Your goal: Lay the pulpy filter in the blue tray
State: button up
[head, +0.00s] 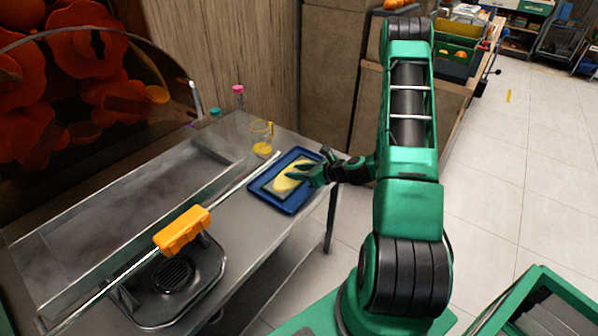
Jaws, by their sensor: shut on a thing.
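The blue tray (263,190) lies flat on the steel counter near its right end. The pulpy filter, a pale yellow piece (286,181) with a dark rim, shows within the tray's outline. My gripper (297,175) reaches in from the right over the tray and is shut on the filter's right side. The fingers hide part of the filter. I cannot tell whether the filter touches the tray floor or is slightly above it.
A glass with yellow juice (262,139) stands just behind the tray. A metal rod with an orange block (182,231) crosses the counter (232,215) at the left, above a drain basin (172,275). A pink-capped bottle (238,97) stands at the back.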

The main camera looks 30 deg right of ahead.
jog(key=shift+f, duration=0.15)
jog(key=o, duration=1.1)
